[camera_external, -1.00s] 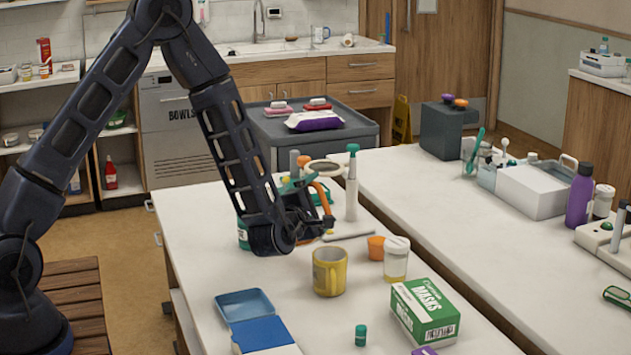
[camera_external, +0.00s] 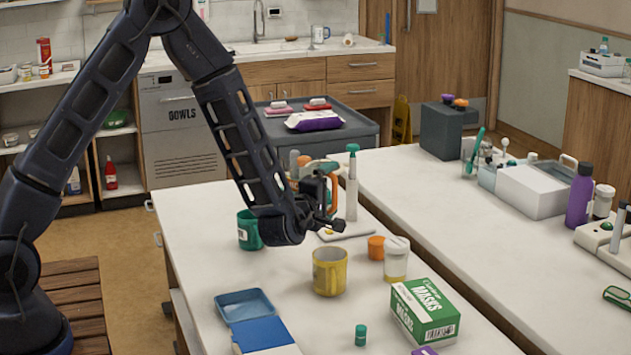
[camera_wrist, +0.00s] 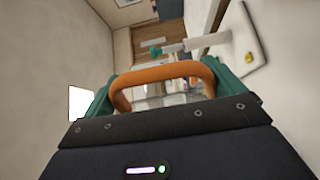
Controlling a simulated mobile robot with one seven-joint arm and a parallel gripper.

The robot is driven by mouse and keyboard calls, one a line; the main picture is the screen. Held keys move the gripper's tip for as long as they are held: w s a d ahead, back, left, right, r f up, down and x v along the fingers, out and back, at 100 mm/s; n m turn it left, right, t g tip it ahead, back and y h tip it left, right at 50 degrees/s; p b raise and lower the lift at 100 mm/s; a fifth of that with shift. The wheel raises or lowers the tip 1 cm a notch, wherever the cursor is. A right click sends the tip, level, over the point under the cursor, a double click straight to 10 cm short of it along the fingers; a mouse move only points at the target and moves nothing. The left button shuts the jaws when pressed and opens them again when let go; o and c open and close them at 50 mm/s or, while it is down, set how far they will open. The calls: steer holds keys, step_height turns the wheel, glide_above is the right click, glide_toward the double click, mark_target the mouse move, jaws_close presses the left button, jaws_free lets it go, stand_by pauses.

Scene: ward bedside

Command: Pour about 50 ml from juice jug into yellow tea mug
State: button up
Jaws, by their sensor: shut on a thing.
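The yellow tea mug (camera_external: 323,274) stands upright on the white table in the external view, in front of my gripper. My gripper (camera_external: 322,192) is behind and above it. In the wrist view, my gripper's green fingers (camera_wrist: 165,95) are shut on the orange handle of the juice jug (camera_wrist: 150,77). Part of the clear jug body shows behind the handle. In the external view the jug's orange handle (camera_external: 334,196) shows at the gripper, but most of the jug is hidden. I cannot tell its tilt or juice level.
A teal mug (camera_external: 246,232) stands left of my gripper. A lidded cup (camera_external: 396,262) and an orange cup (camera_external: 376,247) stand right of the yellow mug. A mask box (camera_external: 424,312), blue tray (camera_external: 245,303) and green-capped vial (camera_external: 360,336) are nearer.

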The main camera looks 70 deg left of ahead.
mark_target(332, 176)
step_height(332, 176, up, 4)
steer(key=shift+f, duration=0.15)
steer(key=shift+w+d, duration=0.15)
steer(key=shift+d, duration=0.25)
steer(key=w+d+m+t+h, duration=0.1)
steer(key=w+d+m+h, duration=0.15)
steer(key=d, duration=1.25)
steer(key=w+d+m+t+h, duration=0.1)
steer(key=w+d+t+h, duration=0.15)
steer(key=d, duration=1.15)
steer(key=shift+n+g+y, duration=0.25)
steer(key=shift+g+y, duration=0.2)
steer(key=shift+y, duration=0.05)
steer(key=f, duration=0.3)
steer(key=w+f, duration=0.1)
steer(key=f, duration=0.1)
steer(key=shift+a+r, duration=0.1)
